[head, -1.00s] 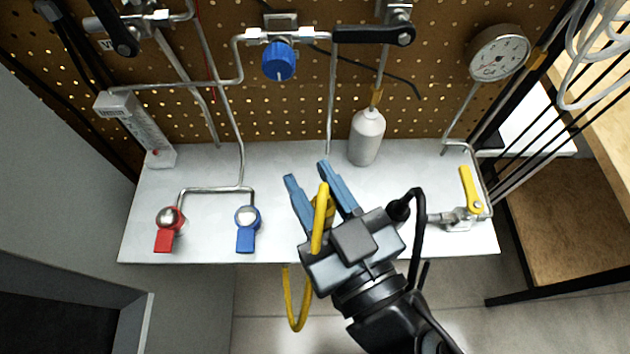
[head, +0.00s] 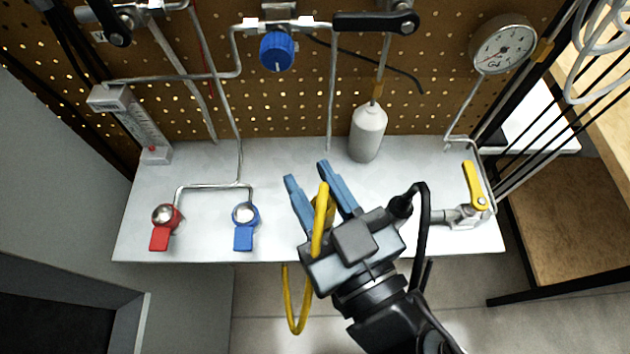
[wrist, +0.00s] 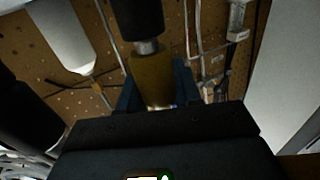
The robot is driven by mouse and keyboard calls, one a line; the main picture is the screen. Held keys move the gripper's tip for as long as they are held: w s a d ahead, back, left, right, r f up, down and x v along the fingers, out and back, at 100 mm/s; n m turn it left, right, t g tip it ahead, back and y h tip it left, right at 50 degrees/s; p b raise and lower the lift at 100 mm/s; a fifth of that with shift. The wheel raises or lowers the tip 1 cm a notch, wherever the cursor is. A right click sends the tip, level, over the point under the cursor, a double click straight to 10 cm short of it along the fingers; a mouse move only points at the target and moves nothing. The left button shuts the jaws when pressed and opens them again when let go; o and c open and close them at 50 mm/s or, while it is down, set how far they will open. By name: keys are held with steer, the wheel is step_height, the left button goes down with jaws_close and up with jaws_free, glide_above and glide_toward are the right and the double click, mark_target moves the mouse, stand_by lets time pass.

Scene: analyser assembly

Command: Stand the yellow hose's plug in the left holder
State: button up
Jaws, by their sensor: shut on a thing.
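My gripper (head: 307,174) is over the front part of the white bench, with its blue fingers pointing toward the back board. It is shut on the yellow hose (head: 319,225), which loops down below my gripper past the bench's front edge. In the wrist view, a yellow cylindrical piece (wrist: 152,80) sits between the fingers. A metal collar and a black part adjoin it at the top of that view. I cannot tell for certain which end is the plug.
Pipes, a blue knob (head: 277,52) and a gauge (head: 503,46) are on the pegboard. The bench's middle is clear.

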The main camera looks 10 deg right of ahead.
mark_target(328, 218)
steer(key=shift+f+b, duration=0.4)
steer(key=shift+b, duration=0.1)
stand_by(0.6)
stand_by(0.3)
steer(key=o, duration=1.1)
steer(key=shift+o, duration=0.2)
steer(key=b+v, duration=0.2)
steer(key=v, duration=0.4)
steer(key=shift+s+d+f, duration=0.1)
steer(key=shift+s+f, duration=0.05)
steer(key=shift+f, duration=0.05)
steer(key=shift+s+d+r+b, duration=0.1)
steer(key=shift+s+b, duration=0.1)
steer(key=shift+s, duration=0.15)
steer(key=shift+s+d+r+b, duration=0.1)
steer(key=shift+s+b, duration=0.1)
steer(key=shift+s, duration=0.15)
